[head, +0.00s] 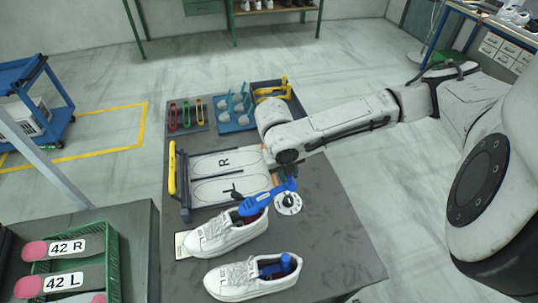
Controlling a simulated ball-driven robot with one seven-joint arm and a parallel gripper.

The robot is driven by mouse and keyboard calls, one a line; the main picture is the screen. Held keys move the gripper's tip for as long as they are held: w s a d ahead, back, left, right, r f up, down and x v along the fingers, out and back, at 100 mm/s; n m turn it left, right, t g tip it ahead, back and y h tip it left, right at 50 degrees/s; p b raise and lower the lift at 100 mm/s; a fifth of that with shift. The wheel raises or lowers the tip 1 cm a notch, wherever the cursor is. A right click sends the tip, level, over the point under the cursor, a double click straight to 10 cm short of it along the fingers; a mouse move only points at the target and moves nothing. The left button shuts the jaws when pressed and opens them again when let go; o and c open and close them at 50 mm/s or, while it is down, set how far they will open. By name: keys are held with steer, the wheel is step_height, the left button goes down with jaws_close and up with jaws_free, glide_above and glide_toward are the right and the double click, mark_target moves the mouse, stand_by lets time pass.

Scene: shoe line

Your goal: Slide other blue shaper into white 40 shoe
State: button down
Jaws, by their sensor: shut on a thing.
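Two white lace-up shoes lie on the dark table, toes to the left. The nearer white shoe (238,282) has a blue shaper (286,265) standing in its opening. The farther white shoe (222,236) lies behind it. My gripper (288,184) is shut on the other blue shaper (262,198), which is tilted with its lower left end at the opening of the farther shoe. I cannot tell how deep that end sits, and the fingertips are small and partly hidden. No size number is readable on the shoes.
A board with R and L sole outlines (222,162) lies behind the shoes. A round white dial (289,203) is beside my gripper. Colored tool trays (236,122) stand at the back. A green crate (112,255) with 42 R and 42 L labels is at left. The table's right front is clear.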

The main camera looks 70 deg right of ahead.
mark_target(248, 201)
steer(key=shift+w+d, duration=0.1)
steer(key=shift+w, duration=0.35)
steer(key=shift+w+a+f+g+h, duration=0.45)
steer(key=shift+w+a, duration=0.2)
steer(key=shift+a, duration=0.1)
steer(key=shift+w+a+f+g+h, duration=0.35)
steer(key=shift+w+a+h, duration=0.15)
steer(key=shift+w+a, duration=0.15)
steer(key=shift+w+a+f+g+h, duration=0.45)
steer(key=shift+w+a, duration=0.15)
steer(key=shift+a, duration=0.2)
steer(key=shift+w+a+f+b, duration=0.55)
steer(key=shift+w+a+f, duration=0.15)
steer(key=shift+w+a, duration=0.3)
steer(key=shift+w+a+f+b, duration=0.5)
steer(key=shift+w+a+f, duration=0.3)
steer(key=shift+a, duration=0.3)
steer(key=shift+w+a+f+t+y+b, duration=0.25)
steer(key=shift+w+f+y+b, duration=0.05)
steer(key=shift+f, duration=0.2)
steer(key=shift+s+d+f+t+y+b, duration=0.25)
steer(key=shift+f+t+y+b, duration=0.3)
steer(key=shift+f+b, duration=0.35)
steer(key=shift+s+d+f+t+y+b, duration=0.25)
steer(key=shift+f+t+y+b, duration=0.4)
steer(key=shift+f, duration=0.45)
steer(key=shift+s+d+f+t+y+b, duration=0.25)
steer(key=shift+f+t+y+b, duration=0.2)
steer(key=shift+f+b, duration=0.5)
steer(key=shift+f, duration=0.1)
